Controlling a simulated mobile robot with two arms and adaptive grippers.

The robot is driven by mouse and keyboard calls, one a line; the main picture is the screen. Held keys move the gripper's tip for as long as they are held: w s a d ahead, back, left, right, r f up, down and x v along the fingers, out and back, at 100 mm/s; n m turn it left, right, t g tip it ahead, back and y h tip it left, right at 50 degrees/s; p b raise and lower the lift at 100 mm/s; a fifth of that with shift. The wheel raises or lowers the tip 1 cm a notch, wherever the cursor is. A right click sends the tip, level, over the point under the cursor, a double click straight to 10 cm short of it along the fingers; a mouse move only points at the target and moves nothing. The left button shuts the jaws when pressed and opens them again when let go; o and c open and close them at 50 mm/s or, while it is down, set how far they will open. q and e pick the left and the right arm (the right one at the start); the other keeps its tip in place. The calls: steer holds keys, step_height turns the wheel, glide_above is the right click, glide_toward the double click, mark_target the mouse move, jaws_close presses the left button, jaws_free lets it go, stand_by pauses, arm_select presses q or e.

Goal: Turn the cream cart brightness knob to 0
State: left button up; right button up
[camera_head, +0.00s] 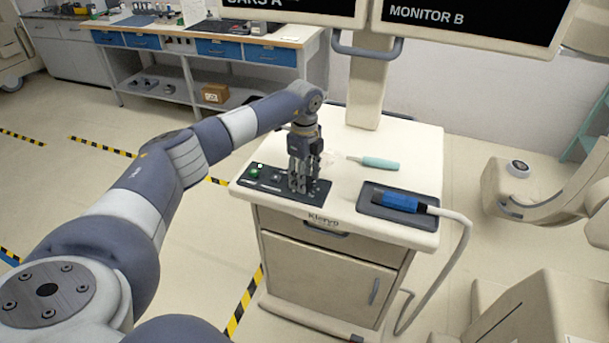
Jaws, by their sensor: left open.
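The cream cart (395,155) stands in the middle of the view, with two monitors above it. A dark control panel (262,178) lies at the left front of its top, with a green lit button at its left end. My left gripper (298,188) points down over the right part of this panel. Its fingers cover that part, so the brightness knob is hidden or too small to make out. I cannot tell whether the fingers touch anything. My right gripper is not in view.
A teal-handled tool (378,163) lies on the cart top. A dark tray (372,208) holds a blue probe (396,201) with a pale cable hanging down the right side. A workbench (210,48) with blue drawers stands at the back left. Open floor lies left of the cart.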

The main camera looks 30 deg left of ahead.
arm_select(q)
step_height(320, 180, up, 12)
stand_by(0.6)
